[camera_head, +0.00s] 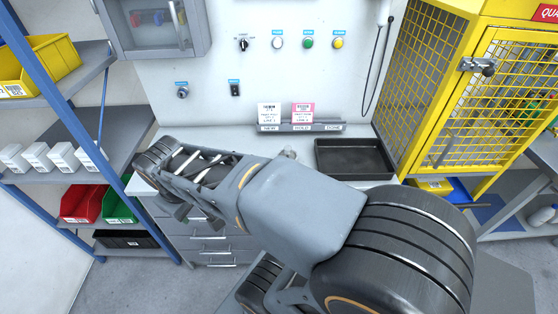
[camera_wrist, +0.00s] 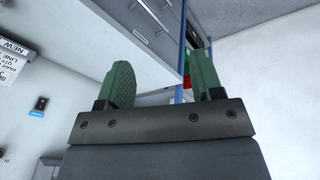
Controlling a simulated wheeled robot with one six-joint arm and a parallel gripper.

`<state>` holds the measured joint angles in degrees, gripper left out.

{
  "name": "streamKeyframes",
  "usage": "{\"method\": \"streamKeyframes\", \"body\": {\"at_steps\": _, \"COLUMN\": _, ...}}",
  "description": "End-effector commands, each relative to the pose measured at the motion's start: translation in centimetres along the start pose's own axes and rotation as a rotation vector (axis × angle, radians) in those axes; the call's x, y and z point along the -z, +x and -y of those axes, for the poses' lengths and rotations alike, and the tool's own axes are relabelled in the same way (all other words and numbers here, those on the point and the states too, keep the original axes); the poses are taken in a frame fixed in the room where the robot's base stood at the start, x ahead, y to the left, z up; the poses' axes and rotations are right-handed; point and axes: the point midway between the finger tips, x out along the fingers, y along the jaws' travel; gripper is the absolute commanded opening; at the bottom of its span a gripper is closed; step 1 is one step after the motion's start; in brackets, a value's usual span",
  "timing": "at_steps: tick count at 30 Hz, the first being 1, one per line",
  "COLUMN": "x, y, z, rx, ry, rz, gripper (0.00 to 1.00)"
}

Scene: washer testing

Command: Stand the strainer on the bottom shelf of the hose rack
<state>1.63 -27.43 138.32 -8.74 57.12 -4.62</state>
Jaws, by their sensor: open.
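I cannot make out a strainer in either view, and no rack with hoses can be told for sure. My gripper (camera_wrist: 163,82) is open in the wrist view, with its two green fingers wide apart and nothing between them. In the head view my arm reaches across the counter to the left, and the gripper's fingers cannot be made out there. A small light-grey thing (camera_head: 289,153) shows just behind my arm on the counter, mostly hidden; I cannot tell what it is.
A blue-posted shelf unit (camera_head: 65,96) at left holds a yellow bin (camera_head: 38,62), small white boxes, a red bin (camera_head: 80,203) and a green bin (camera_head: 118,208). A black tray (camera_head: 352,157) lies on the counter. A yellow mesh cage (camera_head: 510,95) stands at right.

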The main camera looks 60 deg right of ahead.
Motion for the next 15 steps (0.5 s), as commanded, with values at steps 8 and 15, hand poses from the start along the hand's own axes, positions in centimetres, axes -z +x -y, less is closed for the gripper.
{"method": "streamKeyframes", "body": {"at_steps": 8, "x": -0.1, "y": 9.6, "z": -11.8, "rx": -0.299, "ry": -0.406, "rz": 0.621, "gripper": 0.60}}
{"method": "streamKeyframes", "body": {"at_steps": 15, "x": 0.7, "y": 15.1, "z": -20.9, "rx": -0.419, "ry": -0.673, "rz": 1.163, "gripper": 0.60}}
